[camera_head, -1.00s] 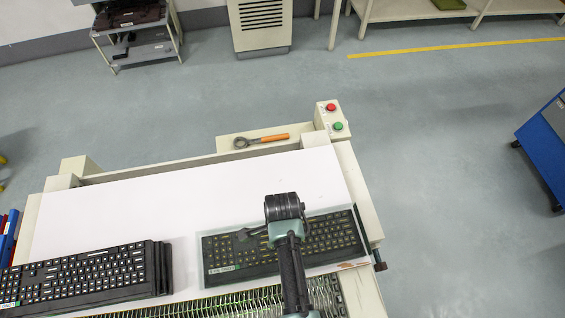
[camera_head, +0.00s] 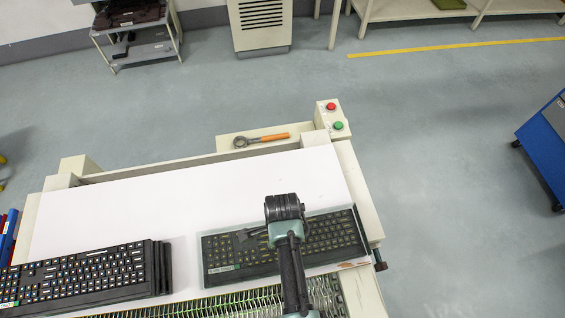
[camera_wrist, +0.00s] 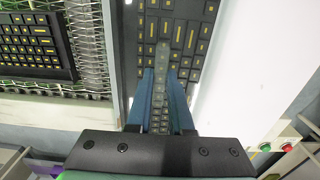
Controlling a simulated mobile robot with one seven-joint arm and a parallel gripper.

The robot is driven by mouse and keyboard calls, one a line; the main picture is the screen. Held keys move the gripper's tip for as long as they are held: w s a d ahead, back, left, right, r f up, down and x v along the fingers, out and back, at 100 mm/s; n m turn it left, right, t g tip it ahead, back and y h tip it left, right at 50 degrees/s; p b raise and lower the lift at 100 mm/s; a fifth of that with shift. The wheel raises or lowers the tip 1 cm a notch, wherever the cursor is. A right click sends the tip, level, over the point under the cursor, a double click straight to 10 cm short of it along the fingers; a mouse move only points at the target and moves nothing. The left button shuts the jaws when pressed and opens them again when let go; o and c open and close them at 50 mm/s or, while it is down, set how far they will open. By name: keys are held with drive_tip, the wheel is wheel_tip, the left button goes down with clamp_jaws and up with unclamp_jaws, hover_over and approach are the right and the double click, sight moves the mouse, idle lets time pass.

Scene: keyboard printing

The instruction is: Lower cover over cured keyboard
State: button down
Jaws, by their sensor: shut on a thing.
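A black keyboard (camera_head: 335,240) with yellowish key marks lies on the white work surface at the right. In the head view it looks greyed, as if under a clear or smoky sheet, which I take as the cover (camera_head: 222,268); its edges are hard to make out.
A stack of black keyboards (camera_head: 90,275) lies at the left. A wire mesh conveyor (camera_head: 225,303) runs along the near side. A tool with an orange handle (camera_head: 262,139) and a button box (camera_head: 333,118) stand beyond the table's far edge. The white surface (camera_head: 200,195) is bare.

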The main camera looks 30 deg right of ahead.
drive_tip(key=shift+f+b, duration=0.35)
drive_tip(key=shift+f, duration=0.45)
idle(0.9)
drive_tip(key=c, duration=0.7)
unclamp_jaws()
drive_tip(key=shift+c, duration=0.2)
drive_tip(key=shift+r, duration=0.1)
wheel_tip(320, 180, up, 7)
drive_tip(key=p, duration=0.7)
